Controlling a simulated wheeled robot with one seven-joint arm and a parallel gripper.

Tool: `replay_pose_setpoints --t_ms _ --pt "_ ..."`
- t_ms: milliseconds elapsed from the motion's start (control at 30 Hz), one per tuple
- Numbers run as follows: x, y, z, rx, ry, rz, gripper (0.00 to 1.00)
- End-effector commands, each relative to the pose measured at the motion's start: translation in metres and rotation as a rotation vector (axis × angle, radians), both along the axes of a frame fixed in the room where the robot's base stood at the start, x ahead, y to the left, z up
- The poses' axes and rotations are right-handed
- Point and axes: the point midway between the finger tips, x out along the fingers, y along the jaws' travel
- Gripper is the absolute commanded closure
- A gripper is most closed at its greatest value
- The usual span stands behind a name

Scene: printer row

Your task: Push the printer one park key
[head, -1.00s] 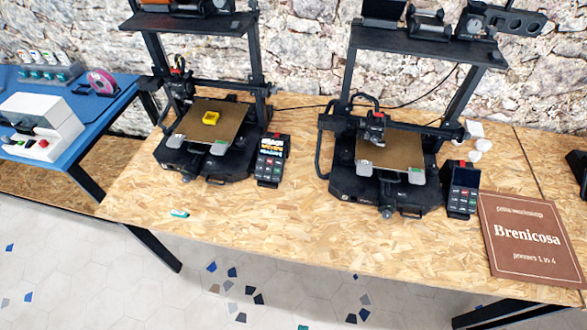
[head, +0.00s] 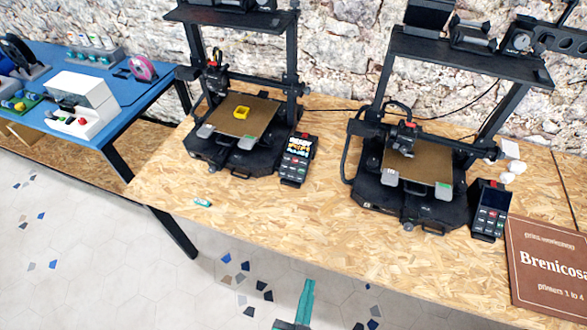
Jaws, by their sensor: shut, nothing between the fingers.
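Two black 3D printers stand on the chipboard bench, the left printer (head: 235,150) with a yellow print (head: 242,113) on its bed and the right printer (head: 410,195) with a bare bed. The left printer's control box (head: 296,160) has a lit screen with small coloured keys below it. The right printer's control box (head: 490,208) has a dark screen and similar keys. Key labels are too small to read, and no number shows on either printer. My teal gripper (head: 308,284) is shut and empty at the bottom edge, over the floor in front of the bench, apart from both boxes.
A brown sign (head: 548,265) reading "printers 1 to 4" lies at the bench's right. A small teal-and-white object (head: 203,203) lies near the front edge. A blue table (head: 130,92) with a white machine (head: 88,105) stands left. The bench front (head: 330,240) is clear.

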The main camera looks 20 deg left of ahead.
Motion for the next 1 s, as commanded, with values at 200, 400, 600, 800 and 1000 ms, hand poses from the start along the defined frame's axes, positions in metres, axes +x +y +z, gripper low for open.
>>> replay_pose_setpoints --t_ms 200,400,600,800,1000 --pt "0.079 0.031 -0.002 0.085 -0.007 0.050 1.00" --pt "0.149 0.065 0.009 0.151 -0.003 0.111 1.00" --pt "0.215 0.103 0.036 0.200 0.003 0.183 1.00" --pt "0.264 0.136 0.068 0.227 0.013 0.246 1.00" --pt "0.287 0.153 0.086 0.236 0.021 0.279 1.00"
